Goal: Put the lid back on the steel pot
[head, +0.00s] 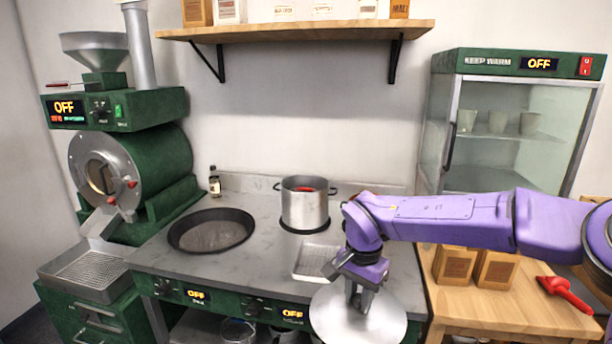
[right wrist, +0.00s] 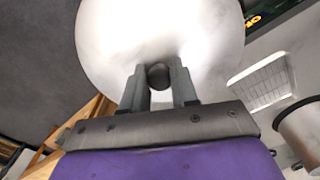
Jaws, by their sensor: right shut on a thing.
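The steel pot (head: 304,209) stands upright on the back right burner of the stove, open at the top, with something red showing inside its rim. In the right wrist view part of the pot (right wrist: 303,130) shows at the right edge. The round steel lid (head: 335,318) is in front of the stove's right part, below and to the right of the pot. My right gripper (head: 362,296) is shut on the lid's dark knob; in the right wrist view the fingers (right wrist: 159,80) stand on both sides of the knob, with the lid (right wrist: 160,30) beyond. My left gripper is not in view.
A wide dark pan (head: 211,230) sits on the left burner. A small tray (head: 315,261) lies between pot and lid. A small bottle (head: 214,181) stands behind the pan. A wooden table (head: 490,310) with bags and a red scoop (head: 566,292) is at right. A shelf (head: 300,30) hangs above.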

